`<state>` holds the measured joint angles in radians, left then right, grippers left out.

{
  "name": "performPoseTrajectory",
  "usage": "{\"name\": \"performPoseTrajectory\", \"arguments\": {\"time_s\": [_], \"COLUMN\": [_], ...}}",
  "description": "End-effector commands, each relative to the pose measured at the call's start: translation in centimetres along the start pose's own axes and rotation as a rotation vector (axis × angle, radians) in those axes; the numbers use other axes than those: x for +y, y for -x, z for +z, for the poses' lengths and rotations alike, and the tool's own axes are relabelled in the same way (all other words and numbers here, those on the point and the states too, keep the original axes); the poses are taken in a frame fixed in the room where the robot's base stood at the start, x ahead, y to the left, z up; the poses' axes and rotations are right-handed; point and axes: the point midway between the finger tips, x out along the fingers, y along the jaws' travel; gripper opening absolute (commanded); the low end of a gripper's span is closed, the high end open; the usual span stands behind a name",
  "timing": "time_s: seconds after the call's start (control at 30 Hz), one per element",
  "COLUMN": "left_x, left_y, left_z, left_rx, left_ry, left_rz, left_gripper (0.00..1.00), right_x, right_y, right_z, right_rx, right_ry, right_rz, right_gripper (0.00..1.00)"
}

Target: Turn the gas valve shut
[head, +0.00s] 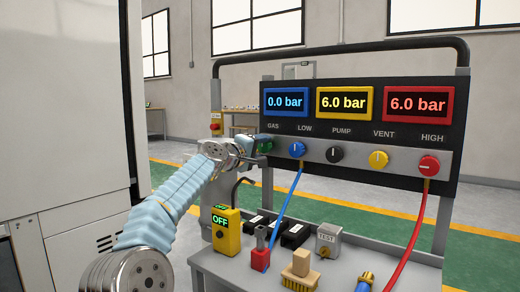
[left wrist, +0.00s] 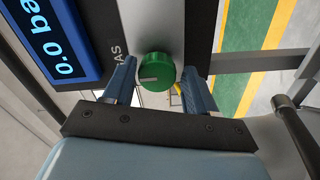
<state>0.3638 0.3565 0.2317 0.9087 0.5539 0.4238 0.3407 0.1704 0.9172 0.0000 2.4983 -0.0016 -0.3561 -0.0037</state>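The gas valve is a green round knob (head: 265,146) under the GAS label at the left end of the panel. In the left wrist view, the green knob (left wrist: 158,70) sits between my two blue fingers, and its pale mark points toward the GAS label. My left gripper (head: 256,146) is at the knob, partly hiding it in the head view. In the left wrist view, the left gripper (left wrist: 158,90) is open, with narrow gaps between fingers and knob; whether either touches is hard to tell. My right gripper is not in view.
The panel (head: 385,147) also has blue (head: 297,149), black (head: 335,154), yellow (head: 378,159) and red (head: 429,166) knobs. Displays read 0.0, 6.0 and 6.0 bar. Below, the bench (head: 225,268) holds a yellow OFF box (head: 226,236), a brush (head: 299,274) and a TEST box (head: 327,240).

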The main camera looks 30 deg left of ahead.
Motion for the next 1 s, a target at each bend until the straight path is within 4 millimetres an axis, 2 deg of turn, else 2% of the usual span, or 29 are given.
{"name": "performPoseTrajectory", "arguments": {"time_s": [0.03, 0.07, 0.33, 0.47, 0.57, 0.8, 1.0], "left_x": [0.0, 0.1, 0.1, 0.0, -0.3, -0.3, -0.1], "left_y": [0.0, 0.0, 0.1, 1.2, 3.0, 9.0, 12.6], "left_z": [0.0, -0.1, -0.1, -0.2, -0.1, 0.0, 0.0], "left_rx": [0.001, 0.002, 0.004, 0.006, 0.007, 0.007, 0.005], "left_ry": [0.000, 0.001, 0.001, 0.000, 0.001, 0.000, 0.000], "left_rz": [0.001, 0.001, 0.003, 0.004, 0.004, 0.004, 0.003], "left_gripper": [0.65, 0.69, 0.69, 0.69, 0.69, 0.69, 0.69], "right_x": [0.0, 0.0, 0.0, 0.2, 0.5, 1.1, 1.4], "right_y": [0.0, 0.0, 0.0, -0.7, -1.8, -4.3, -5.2], "right_z": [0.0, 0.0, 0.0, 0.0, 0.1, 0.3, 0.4], "right_rx": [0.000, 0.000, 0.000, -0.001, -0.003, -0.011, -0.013], "right_ry": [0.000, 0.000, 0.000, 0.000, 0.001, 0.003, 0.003], "right_rz": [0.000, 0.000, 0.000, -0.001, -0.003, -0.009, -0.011], "right_gripper": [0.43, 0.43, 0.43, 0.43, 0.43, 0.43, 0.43]}}
